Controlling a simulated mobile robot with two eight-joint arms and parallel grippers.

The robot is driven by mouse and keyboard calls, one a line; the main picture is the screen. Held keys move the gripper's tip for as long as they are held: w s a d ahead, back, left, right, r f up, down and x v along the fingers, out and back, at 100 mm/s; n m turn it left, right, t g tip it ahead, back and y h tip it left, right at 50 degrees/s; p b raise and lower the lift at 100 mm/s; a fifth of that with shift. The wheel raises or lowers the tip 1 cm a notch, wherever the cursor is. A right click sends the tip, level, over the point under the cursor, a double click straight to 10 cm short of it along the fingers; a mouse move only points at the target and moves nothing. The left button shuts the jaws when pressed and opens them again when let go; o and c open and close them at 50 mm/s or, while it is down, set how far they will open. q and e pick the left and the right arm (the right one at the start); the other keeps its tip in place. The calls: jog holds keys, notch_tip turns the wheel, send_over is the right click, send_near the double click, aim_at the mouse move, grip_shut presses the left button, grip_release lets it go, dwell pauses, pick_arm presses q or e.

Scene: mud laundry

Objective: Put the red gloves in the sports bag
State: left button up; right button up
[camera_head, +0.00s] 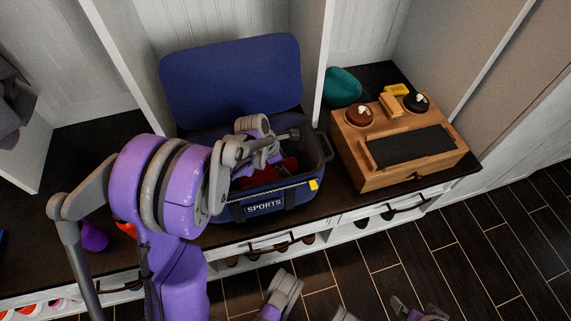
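The blue sports bag (265,208) stands on the dark bench top with its lid (232,80) raised at the back. A "SPORTS" label is on its front. Red material (287,172), which looks like a red glove, shows inside the bag, partly hidden by my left gripper. My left gripper (268,150) reaches down into the bag opening, at or just above the red material. Whether its fingers are apart or closed on it is unclear. Grey and purple parts of my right arm show at the bottom edge, but its fingertips are not clear.
A wooden valet box (375,172) with a dark pad stands right of the bag. A teal rounded object (342,86) is behind it. A purple object (93,237) and an orange-red one (126,229) lie left, beside my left arm. White dividers (308,60) flank the bag. Drawers are below.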

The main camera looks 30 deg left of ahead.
aim_at(272, 171)
pick_arm(q)
jog(key=shift+r, duration=0.1)
jog(key=p+v, duration=0.3)
jog(key=v, duration=0.9)
jog(key=shift+p, duration=0.35)
jog(key=shift+r, duration=0.1)
